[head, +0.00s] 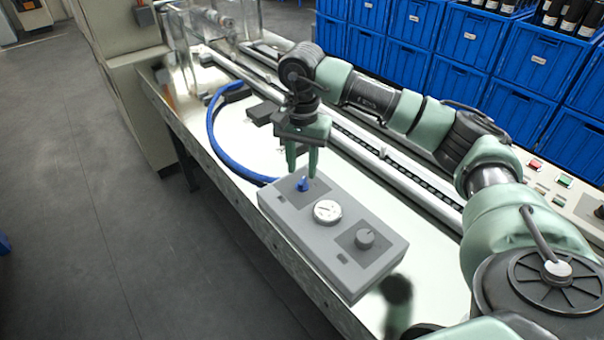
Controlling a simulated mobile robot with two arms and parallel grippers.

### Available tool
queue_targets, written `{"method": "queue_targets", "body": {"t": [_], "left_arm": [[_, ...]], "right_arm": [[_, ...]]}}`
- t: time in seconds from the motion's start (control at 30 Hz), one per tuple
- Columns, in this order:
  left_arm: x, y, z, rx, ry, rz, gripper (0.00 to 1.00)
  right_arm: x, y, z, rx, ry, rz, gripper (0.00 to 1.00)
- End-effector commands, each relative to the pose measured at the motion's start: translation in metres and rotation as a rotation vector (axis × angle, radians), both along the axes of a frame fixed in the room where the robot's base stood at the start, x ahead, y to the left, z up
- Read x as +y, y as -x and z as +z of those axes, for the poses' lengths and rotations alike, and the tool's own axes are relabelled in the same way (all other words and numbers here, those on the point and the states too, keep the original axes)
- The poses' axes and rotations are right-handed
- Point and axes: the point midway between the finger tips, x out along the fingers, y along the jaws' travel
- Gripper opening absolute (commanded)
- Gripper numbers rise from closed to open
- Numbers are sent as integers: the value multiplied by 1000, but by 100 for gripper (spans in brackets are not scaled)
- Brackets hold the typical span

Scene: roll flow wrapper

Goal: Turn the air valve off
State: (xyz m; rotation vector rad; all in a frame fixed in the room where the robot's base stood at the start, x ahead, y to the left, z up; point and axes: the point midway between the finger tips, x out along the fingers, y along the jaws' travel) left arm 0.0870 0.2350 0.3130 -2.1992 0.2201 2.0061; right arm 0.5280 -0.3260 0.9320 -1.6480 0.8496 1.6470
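The air valve is a small blue knob (302,185) on the left end of a grey box (334,269) on the pale table. The same box carries a round white gauge (327,211) and a grey dial (364,239). My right gripper (302,172) points down just above the blue knob, its green fingers apart with a gap between them. The fingertips are close to the knob; I cannot tell whether they touch it. My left gripper is not in view.
A blue hose (214,136) curves over the table to the box's back left. A rail with a dark chain (401,170) runs behind the box. Blue crates (517,94) are stacked behind. Red and green buttons sit on a panel (567,202) at right. Floor at left is clear.

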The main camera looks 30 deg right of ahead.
Motion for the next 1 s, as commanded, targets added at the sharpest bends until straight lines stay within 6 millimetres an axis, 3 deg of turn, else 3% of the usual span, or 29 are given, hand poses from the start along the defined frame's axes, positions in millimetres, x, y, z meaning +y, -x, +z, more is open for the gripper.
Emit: {"method": "queue_targets", "body": {"t": [0.1,0.3,0.87,1.0], "left_arm": [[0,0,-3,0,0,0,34],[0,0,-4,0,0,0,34],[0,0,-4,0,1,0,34],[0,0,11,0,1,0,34]], "right_arm": [[0,-1,22,-5,0,1,34],[0,-1,43,-2,0,0,34],[0,0,46,-1,-1,0,34],[0,0,60,-2,0,0,34]]}}
